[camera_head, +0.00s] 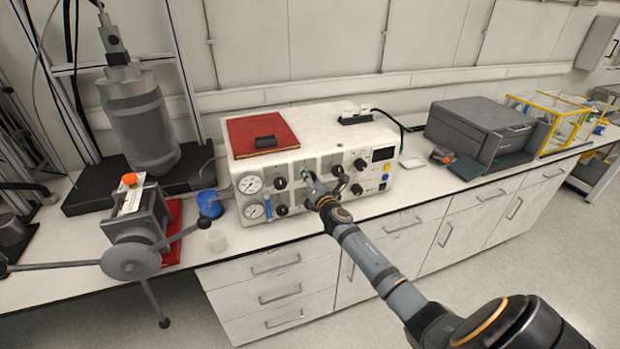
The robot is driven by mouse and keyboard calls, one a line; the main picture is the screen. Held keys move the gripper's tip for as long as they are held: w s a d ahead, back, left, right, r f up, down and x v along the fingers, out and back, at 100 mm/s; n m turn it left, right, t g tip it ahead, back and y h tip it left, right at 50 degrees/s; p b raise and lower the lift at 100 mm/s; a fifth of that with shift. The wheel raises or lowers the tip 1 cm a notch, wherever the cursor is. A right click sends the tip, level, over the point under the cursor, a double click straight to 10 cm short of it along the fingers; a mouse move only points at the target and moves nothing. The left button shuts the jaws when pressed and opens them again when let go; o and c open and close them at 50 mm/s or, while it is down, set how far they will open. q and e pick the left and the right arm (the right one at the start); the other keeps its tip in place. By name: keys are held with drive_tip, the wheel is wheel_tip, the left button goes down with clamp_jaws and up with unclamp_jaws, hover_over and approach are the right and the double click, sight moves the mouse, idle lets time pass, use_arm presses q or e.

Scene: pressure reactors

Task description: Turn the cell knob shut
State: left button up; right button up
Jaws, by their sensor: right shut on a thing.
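A white control box (318,150) stands on the bench with several black knobs on its front panel. My right arm reaches in from the lower right, and my right gripper (309,181) is at the middle of the panel. It is shut on a panel knob, mostly hidden by the fingers. The labels are too small to read, so I cannot tell which knob is the cell knob or how far it is turned. Other knobs show at the left (281,183) and right (359,164). My left gripper is not in view.
Two round gauges (250,184) sit at the panel's left. A red book (262,130) lies on the box. A metal reactor vessel (141,125) and a handwheel press (134,258) stand left. A grey printer-like device (478,125) stands right.

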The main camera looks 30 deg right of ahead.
drive_tip(key=m+b, duration=0.1)
drive_tip(key=m, duration=0.3)
drive_tip(key=shift+f+m+b, duration=0.15)
drive_tip(key=shift+m+b, duration=0.15)
drive_tip(key=shift+b, duration=0.1)
drive_tip(key=m+b, duration=0.1)
drive_tip(key=m, duration=0.2)
drive_tip(key=shift+m+b, duration=0.3)
drive_tip(key=m+b, duration=0.3)
drive_tip(key=m, duration=0.2)
drive_tip(key=shift+f, duration=0.15)
drive_tip(key=shift+m+b, duration=1)
drive_tip(key=shift+m, duration=1.1)
drive_tip(key=o, duration=1.2)
